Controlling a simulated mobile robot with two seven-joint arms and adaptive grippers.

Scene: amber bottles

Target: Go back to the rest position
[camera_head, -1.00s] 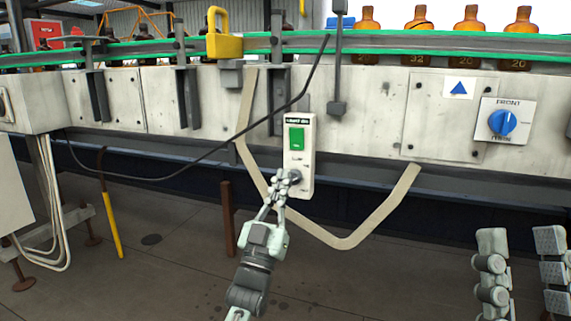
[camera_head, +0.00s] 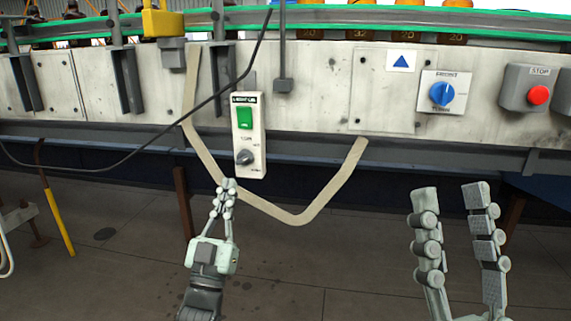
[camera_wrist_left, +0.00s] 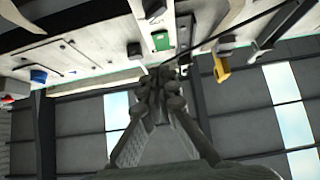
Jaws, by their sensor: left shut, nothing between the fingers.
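My left gripper (camera_head: 228,187) is shut and empty.
The conveyor's pale side panel (camera_head: 310,110) runs across the back, with amber bottles (camera_head: 360,33) above it. A blue rotary switch (camera_head: 441,94) and a red stop button (camera_head: 538,95) are on the right. A beige strip (camera_head: 300,218) hangs low. The floor (camera_head: 340,275) in front is open.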

